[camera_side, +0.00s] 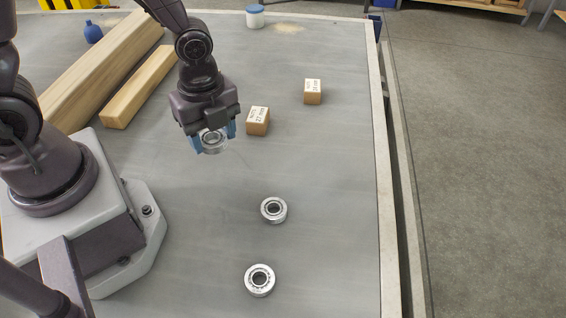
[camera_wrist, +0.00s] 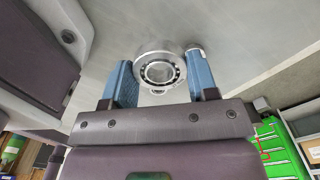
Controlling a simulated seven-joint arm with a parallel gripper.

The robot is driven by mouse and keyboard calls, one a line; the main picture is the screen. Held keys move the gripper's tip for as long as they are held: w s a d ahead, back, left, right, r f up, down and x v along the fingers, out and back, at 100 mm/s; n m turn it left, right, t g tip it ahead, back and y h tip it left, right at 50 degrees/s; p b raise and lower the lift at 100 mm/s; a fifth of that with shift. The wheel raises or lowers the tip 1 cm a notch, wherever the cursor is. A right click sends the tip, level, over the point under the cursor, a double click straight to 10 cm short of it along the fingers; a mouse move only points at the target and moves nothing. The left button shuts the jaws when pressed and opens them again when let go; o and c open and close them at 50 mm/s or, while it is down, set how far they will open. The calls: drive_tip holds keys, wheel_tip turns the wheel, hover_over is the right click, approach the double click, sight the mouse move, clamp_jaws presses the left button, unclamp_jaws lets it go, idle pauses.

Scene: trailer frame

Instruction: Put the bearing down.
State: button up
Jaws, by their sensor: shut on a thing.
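A silver ring bearing (camera_side: 212,143) is held between the blue fingertips of my gripper (camera_side: 213,138). In the side view it hangs over the grey table, left of the nearer small box; its height above the surface is hard to judge. In the wrist view the held bearing (camera_wrist: 160,68) sits between the two blue fingers of my gripper (camera_wrist: 162,78), its ring face toward the camera. Two more silver bearings lie flat on the table: one in the middle (camera_side: 274,210) and one nearer the front (camera_side: 260,280).
Two small labelled boxes (camera_side: 258,121) (camera_side: 313,92) stand right of my gripper. Wooden beams (camera_side: 105,70) lie at the left back. A blue bottle (camera_side: 93,33) and a blue-lidded jar (camera_side: 255,17) stand at the back. The table (camera_side: 330,180) has a raised right edge and clear room around the loose bearings.

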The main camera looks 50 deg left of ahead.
hover_over(283, 167)
drive_tip(key=f, duration=0.9)
drive_tip(key=shift+s+f, duration=0.25)
drive_tip(key=shift+s, duration=0.05)
drive_tip(key=shift+w+f, duration=0.25)
drive_tip(key=shift+f, duration=1.6)
drive_tip(key=shift+f, duration=0.1)
drive_tip(key=o, duration=1)
